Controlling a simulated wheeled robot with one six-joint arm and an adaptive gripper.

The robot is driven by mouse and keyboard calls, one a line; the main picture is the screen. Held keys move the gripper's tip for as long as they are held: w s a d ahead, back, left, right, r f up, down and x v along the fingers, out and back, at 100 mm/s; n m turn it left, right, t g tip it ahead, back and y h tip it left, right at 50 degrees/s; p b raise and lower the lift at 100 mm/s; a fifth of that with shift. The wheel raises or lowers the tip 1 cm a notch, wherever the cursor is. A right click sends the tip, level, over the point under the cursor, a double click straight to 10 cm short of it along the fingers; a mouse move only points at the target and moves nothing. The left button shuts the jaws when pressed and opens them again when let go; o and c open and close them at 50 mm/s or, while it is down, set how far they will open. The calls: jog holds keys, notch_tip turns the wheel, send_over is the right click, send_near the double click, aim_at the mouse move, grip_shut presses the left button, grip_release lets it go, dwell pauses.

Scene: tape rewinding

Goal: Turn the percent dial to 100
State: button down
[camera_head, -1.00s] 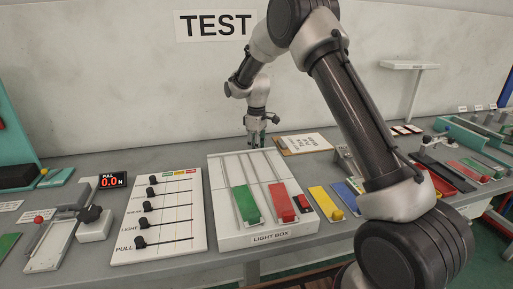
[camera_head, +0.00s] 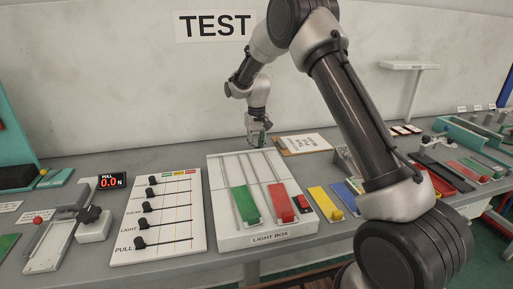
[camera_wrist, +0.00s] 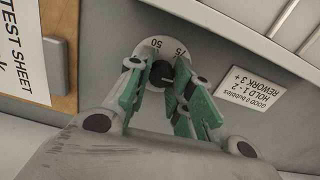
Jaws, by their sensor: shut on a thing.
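The percent dial (camera_wrist: 149,46) shows in the wrist view as a pale round plate, with the marks 50 and 75 readable at its rim. Its black knob (camera_wrist: 162,72) sits between the green fingertips of my gripper (camera_wrist: 163,83), which is shut on it. The rest of the dial's scale is hidden by the fingers and wrist. In the head view my gripper (camera_head: 257,141) points down at the back edge of the light box (camera_head: 217,190). The dial is too small or hidden to make out there.
A clipboard with a test sheet (camera_head: 303,143) lies right of my gripper. A "GOOD 0 bubbles" label (camera_wrist: 256,85) lies flat near the dial. Green (camera_head: 245,204) and red (camera_head: 282,203) pieces lie on the light box. A slider board (camera_head: 186,213) is at left.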

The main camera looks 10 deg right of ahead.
jog(key=shift+m, duration=0.5)
jog(key=c, duration=1.3)
grip_release()
jog(key=shift+o, duration=0.2)
notch_tip(320, 180, up, 12)
